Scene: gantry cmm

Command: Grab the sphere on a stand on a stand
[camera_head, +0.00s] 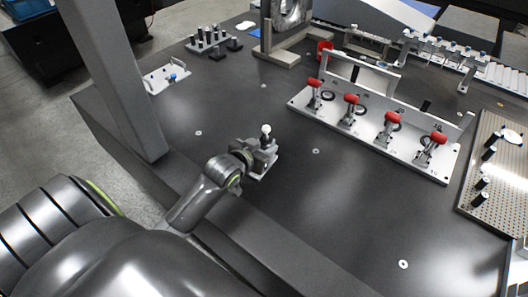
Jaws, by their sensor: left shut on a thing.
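The sphere on a stand (266,129) is a small white ball on a short stem above a small light base plate. It is on the dark table near its front left edge. My left gripper (262,147) reaches in from the lower left and is shut on the stand below the ball. The jaws hide part of the stand. I cannot tell whether the base touches the table. My right gripper is not in view.
A grey post (120,80) rises left of my left arm. A plate with red-handled clamps (375,130) stands to the right. A perforated board (510,180) with black pins lies at the far right. A white tray (168,78) sits behind left. The table middle is clear.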

